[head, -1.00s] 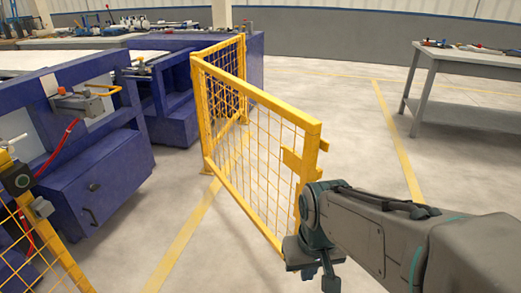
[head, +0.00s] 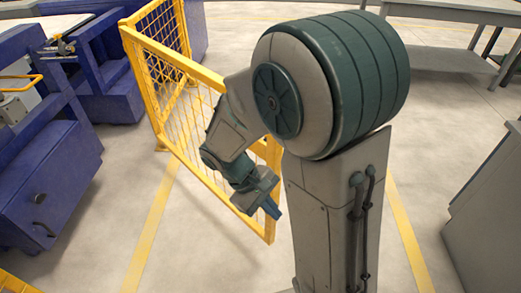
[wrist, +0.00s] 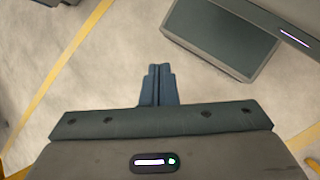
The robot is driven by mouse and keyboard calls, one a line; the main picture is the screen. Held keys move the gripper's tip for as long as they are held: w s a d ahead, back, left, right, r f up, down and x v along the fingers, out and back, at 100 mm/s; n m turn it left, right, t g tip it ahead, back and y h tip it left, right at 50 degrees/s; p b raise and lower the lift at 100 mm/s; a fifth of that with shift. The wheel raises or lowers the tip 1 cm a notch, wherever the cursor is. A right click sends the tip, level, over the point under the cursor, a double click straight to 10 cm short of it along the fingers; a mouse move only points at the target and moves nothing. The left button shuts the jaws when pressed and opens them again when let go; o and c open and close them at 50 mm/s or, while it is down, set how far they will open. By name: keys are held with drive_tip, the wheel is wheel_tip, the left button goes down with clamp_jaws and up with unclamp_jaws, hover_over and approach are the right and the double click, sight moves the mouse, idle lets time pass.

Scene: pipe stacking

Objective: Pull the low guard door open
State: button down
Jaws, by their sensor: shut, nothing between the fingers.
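The low guard door (head: 180,90) is a yellow frame with wire mesh. In the head view it stands swung out from the blue machine, across the floor left of centre. My gripper (head: 273,210) is in front of the door's free end, low down, pointing down to the right. Its fingers are together and empty, as the wrist view shows with the two fingertips (wrist: 158,70) side by side over bare floor. My arm hides part of the door's free end and its latch side. I cannot tell whether the gripper touches the door.
Blue machines (head: 45,170) stand on the left. A grey workbench (head: 450,12) is at the back right, and a grey cabinet (head: 490,210) at the right edge. Yellow lines (head: 150,225) mark the floor. Open floor lies between door and cabinet.

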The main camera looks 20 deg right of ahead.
drive_tip(key=n+h+p, duration=0.1)
drive_tip(key=n+h, duration=0.1)
drive_tip(key=n+t+h+p, duration=0.8)
drive_tip(key=n+t+p, duration=0.4)
drive_tip(key=n+p, duration=0.25)
approach(273, 167)
drive_tip(key=shift+n, duration=0.45)
drive_tip(key=p+x, duration=0.1)
drive_tip(key=x, duration=0.6)
drive_tip(key=shift+s, duration=0.15)
